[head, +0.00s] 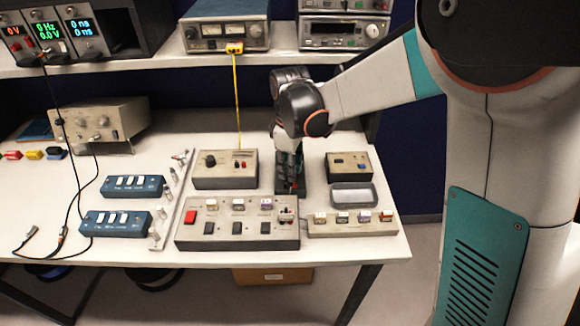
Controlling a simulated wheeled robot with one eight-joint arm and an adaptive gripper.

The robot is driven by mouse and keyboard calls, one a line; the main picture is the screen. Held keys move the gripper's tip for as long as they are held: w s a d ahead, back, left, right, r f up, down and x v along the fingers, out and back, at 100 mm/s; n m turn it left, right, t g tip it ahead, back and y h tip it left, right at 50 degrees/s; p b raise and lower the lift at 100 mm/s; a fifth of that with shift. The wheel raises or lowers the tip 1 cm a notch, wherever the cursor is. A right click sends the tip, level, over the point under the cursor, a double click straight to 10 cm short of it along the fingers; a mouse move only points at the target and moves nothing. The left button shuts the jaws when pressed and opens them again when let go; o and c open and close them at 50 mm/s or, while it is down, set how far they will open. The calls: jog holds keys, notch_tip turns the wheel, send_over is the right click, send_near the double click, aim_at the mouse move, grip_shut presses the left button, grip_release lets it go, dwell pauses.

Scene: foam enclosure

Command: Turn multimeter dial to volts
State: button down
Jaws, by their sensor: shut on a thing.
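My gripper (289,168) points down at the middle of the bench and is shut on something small. Right below it is a small dark device (290,188), which looks like the multimeter. The fingers and wrist cover most of its face, so its dial and the dial's setting cannot be read. What is between the fingers is hidden; it seems to be the dial. A grey box (225,169) with a black round knob and red parts stands just left of my gripper, apart from it.
A grey panel (238,222) with switches and a red button lies in front of my gripper. A yellow cable (237,100) hangs behind. The bench's left front is clearer.

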jog(key=m+p, duration=0.1)
jog(key=m, duration=0.3)
jog(key=shift+m, duration=0.3)
jog(key=shift+m+p, duration=0.35)
jog(key=shift+m, duration=1.65)
jog(key=c, duration=1.3)
grip_release()
jog(key=shift+c, duration=0.2)
notch_tip(320, 180, up, 12)
